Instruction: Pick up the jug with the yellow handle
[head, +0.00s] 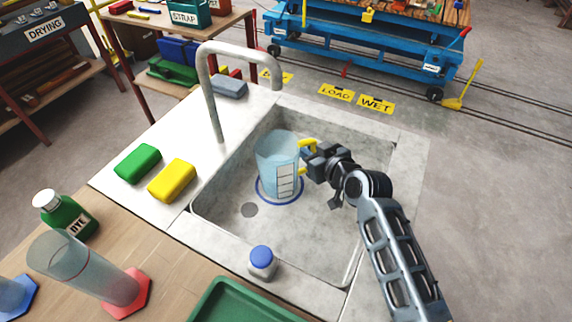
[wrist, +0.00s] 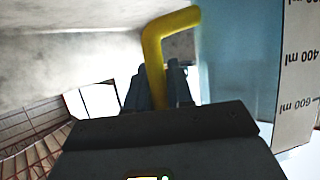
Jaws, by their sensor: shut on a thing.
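The jug (head: 272,160) is clear pale blue with a marked scale on its side and a yellow handle (head: 307,144). It stands upright in the sink, over a blue ring (head: 262,194) on the sink floor; I cannot tell whether its base touches the floor. My gripper (head: 309,155) comes in from the right and is shut on the yellow handle. In the wrist view the handle (wrist: 157,62) rises between the fingers, with the jug's wall and ml scale (wrist: 298,75) to the right. The fingertips are partly hidden.
The sink (head: 320,250) has a tall curved tap (head: 211,95) behind the jug's left. Green (head: 138,163) and yellow (head: 172,180) sponges lie left of it. A blue-capped bottle (head: 262,262) stands at the front rim. A green tray (head: 250,302) and a glass cylinder (head: 85,268) are nearer.

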